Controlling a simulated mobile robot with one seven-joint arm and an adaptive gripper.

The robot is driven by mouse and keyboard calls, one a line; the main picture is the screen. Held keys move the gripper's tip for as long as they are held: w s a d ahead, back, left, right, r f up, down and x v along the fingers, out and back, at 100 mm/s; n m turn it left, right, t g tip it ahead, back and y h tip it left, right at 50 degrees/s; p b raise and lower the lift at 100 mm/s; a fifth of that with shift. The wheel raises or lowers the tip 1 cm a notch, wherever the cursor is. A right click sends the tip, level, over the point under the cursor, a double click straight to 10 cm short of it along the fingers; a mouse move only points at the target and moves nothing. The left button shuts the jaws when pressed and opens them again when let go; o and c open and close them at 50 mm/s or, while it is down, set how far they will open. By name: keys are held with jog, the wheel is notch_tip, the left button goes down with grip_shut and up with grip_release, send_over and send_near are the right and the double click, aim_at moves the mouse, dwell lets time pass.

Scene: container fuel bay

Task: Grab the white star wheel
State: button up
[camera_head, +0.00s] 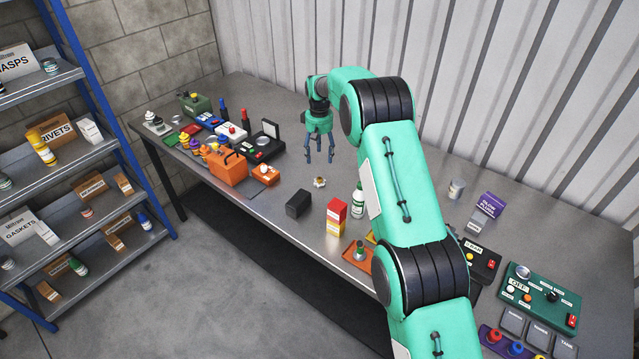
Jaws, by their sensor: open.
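A small whitish, lobed piece with a brownish-yellow centre (319,183) lies on the grey metal bench; it looks like the white star wheel, but it is too small to be sure. My gripper (319,160) is open and empty, with its fingers pointing down. In the picture it hangs just above the small piece and appears apart from it. How high the fingertips are over the bench is hard to tell.
A black box (299,203) and a red-yellow carton (336,215) stand in front of the piece. A white bottle (357,200) stands to its right. An orange toolbox (228,167) and several crowded items fill the left. Control panels (541,297) are at right.

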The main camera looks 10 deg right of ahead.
send_over(320, 179)
jog(key=shift+s+a+f, duration=0.1)
jog(key=shift+s+f, duration=0.1)
jog(key=shift+f, duration=1.95)
jog(key=shift+s+a+f, duration=0.1)
jog(key=shift+s+f, duration=0.05)
jog(key=shift+f, duration=2)
jog(key=shift+f, duration=0.1)
jog(key=shift+f, duration=2.5)
jog(key=shift+d, duration=0.1)
jog(key=c, duration=1.2)
